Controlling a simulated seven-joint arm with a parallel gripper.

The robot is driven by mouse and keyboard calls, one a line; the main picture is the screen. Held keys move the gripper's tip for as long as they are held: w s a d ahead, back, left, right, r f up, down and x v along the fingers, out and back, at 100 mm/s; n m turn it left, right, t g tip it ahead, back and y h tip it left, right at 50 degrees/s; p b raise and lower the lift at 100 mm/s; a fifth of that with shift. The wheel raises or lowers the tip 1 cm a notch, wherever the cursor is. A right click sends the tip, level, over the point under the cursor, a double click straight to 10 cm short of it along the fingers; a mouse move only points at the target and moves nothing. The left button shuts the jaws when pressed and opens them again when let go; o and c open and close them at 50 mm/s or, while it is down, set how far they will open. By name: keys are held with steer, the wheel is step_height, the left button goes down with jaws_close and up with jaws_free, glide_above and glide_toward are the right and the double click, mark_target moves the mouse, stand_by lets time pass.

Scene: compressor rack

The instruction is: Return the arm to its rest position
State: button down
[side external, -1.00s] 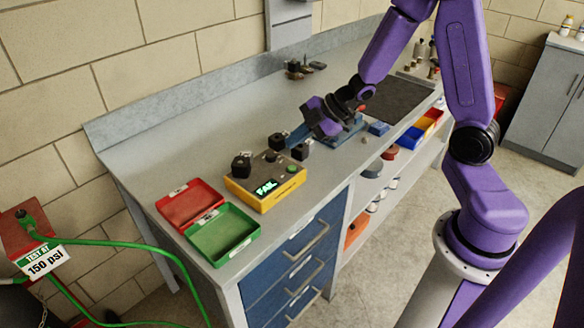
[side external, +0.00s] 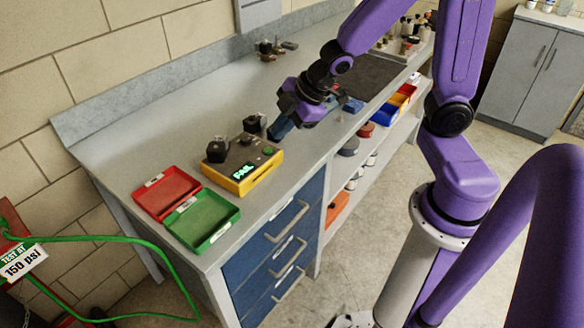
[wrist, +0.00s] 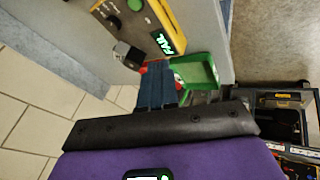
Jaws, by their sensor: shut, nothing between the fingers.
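My gripper (side external: 278,130) is above the bench in the side external view, just behind and right of the yellow tester (side external: 265,171). Its blue fingers are together and hold nothing. The fingers also show in the wrist view (wrist: 157,88), closed, pointing up the picture. My purple arm reaches in from the right, bent at the elbow, with the wrist angled down. The tester's display reads FAIL, also in the wrist view (wrist: 165,42). Whether the fingers touch anything on the tester is unclear.
A red tray (side external: 165,193) and a green tray (side external: 203,222) sit at the bench's front left. A black mat (side external: 365,80) and colored bins (side external: 388,103) lie to the right. A green hose (side external: 150,240) hangs at left.

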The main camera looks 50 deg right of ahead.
steer(key=s+r+m+g+h, duration=0.1)
steer(key=s+g, duration=0.4)
steer(key=s, duration=1.6)
step_height(320, 180, up, 2)
steer(key=shift+r+m+g+h, duration=0.1)
steer(key=shift+m+g+h, duration=0.2)
steer(key=shift+m+h, duration=0.15)
